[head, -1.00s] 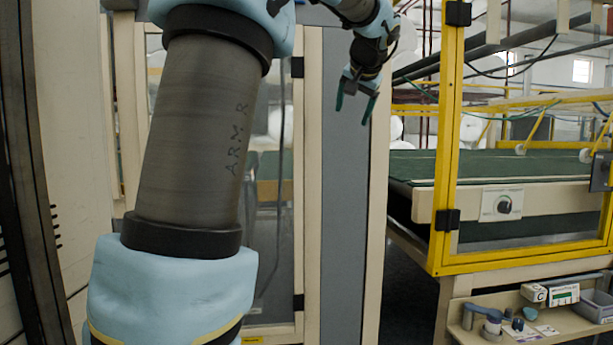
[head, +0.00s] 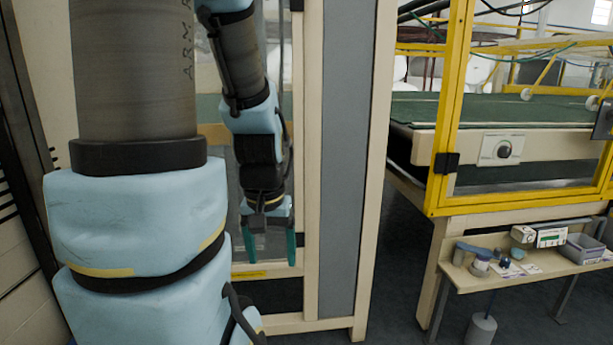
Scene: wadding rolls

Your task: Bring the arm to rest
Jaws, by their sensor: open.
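My gripper (head: 270,256) hangs in front of the cream-framed panel, left of the middle in the head view. Its two green fingers point down and stand apart, with nothing between them. My arm comes down to it from the top of the picture, with light blue covers and dark bands. A large grey and blue part of my arm fills the left side and hides what is behind it.
A grey panel in a cream frame (head: 388,120) stands just right of my gripper. A yellow-framed machine with a green belt (head: 415,108) is at the right. A low shelf (head: 490,287) holds small items and a grey bin (head: 583,249). Dark floor shows between.

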